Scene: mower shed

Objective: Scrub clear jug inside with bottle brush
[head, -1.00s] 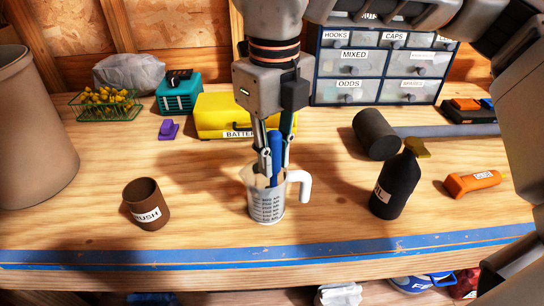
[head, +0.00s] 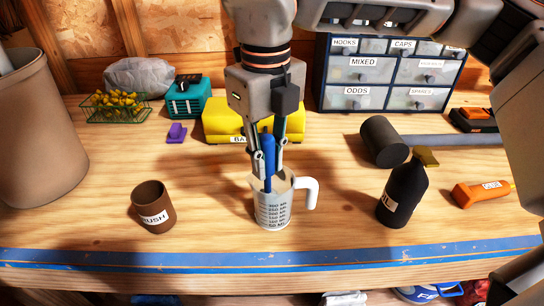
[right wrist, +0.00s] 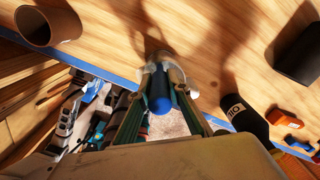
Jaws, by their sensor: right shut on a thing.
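The clear jug (head: 273,209), with measuring marks and a white handle on its right, stands upright on the bench near the front edge. My right gripper (head: 268,163) points down over the jug's mouth, shut on the blue handle of the bottle brush (head: 268,158). The brush stands roughly upright with its lower part inside the jug; its bristles are hidden. In the right wrist view the blue handle end (right wrist: 159,98) sits between the fingers, with the jug's rim partly visible behind it. My left gripper is not in view.
A dark bottle (head: 403,195), a mallet (head: 383,142) and an orange tool (head: 481,194) lie or stand to the right. A yellow case (head: 222,120) is behind. Bench between cup and jug is clear.

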